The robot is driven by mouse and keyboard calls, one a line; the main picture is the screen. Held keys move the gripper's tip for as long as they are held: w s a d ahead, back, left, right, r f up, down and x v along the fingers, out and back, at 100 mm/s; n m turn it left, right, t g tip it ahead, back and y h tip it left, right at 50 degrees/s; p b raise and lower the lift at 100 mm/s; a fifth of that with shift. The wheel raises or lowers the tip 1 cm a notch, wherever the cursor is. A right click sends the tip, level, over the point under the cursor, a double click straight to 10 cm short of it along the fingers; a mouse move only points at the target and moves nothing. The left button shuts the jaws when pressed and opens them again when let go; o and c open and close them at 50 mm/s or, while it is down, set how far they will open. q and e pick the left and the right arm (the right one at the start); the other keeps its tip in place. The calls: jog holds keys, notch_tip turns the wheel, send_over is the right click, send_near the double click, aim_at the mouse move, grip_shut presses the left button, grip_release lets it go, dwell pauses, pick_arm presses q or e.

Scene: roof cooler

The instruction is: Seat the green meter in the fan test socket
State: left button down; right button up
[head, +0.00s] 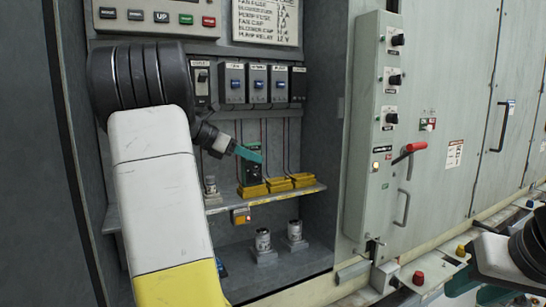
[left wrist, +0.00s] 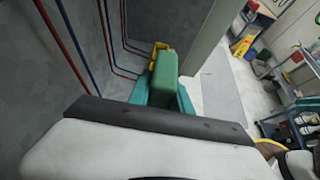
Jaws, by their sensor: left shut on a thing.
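The green meter (left wrist: 166,70) is a green block between the teal fingers of my left gripper (left wrist: 162,92), which is shut on it. In the head view my left gripper (head: 248,153) reaches in from the left, and the dark green meter (head: 253,173) hangs upright below its fingers. The meter's lower end is over or in the leftmost yellow socket (head: 253,191) on the shelf; I cannot tell whether it is seated. I cannot read which socket is the fan test socket.
Two more yellow sockets (head: 279,185) lie to the right on the shelf (head: 222,205). Several breakers (head: 257,84) are above, with thin cables running down behind the meter. Silver cylinders (head: 263,240) stand below. A control column (head: 374,130) with a red lever (head: 409,151) borders the bay.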

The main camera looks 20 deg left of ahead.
pick_arm(q)
jog(key=shift+f, duration=0.15)
dwell(0.5)
jog(key=c, duration=1.1)
grip_release()
jog(key=shift+f, duration=0.1)
jog(key=v, duration=0.7)
jog(key=shift+s+a+r, duration=0.2)
jog(key=shift+s+a, duration=0.05)
jog(key=shift+s, duration=0.1)
